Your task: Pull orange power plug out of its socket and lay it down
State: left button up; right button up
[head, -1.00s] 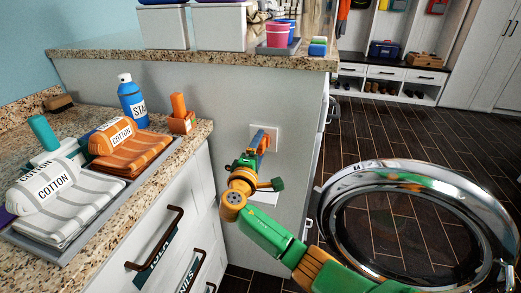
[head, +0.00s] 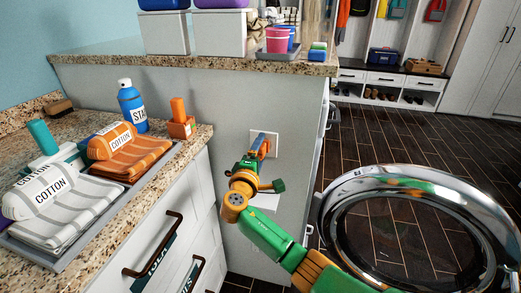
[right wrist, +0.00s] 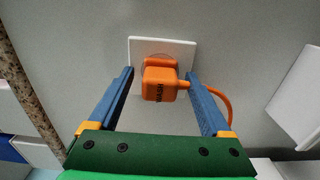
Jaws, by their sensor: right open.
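In the head view the socket plate (head: 271,137) shows on the grey panel, with the plug mostly hidden by my gripper. My right gripper (right wrist: 163,92) is open, its blue fingers on either side of the plug with gaps showing at both sides. It also shows in the head view (head: 262,148), reaching to the socket. My left gripper is not in view.
A granite counter at left holds a tray (head: 88,228) with towels, a blue spray can (head: 132,106) and an orange bottle (head: 180,122). Drawers with dark handles (head: 152,246) stand below. A large chrome ring (head: 345,255) is at right; dark floor lies beyond.

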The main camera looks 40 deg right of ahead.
aim_at(259, 155)
grip_shut()
dwell(0.3)
jog(key=p+v, duration=0.3)
jog(key=v, duration=0.3)
dwell(1.1)
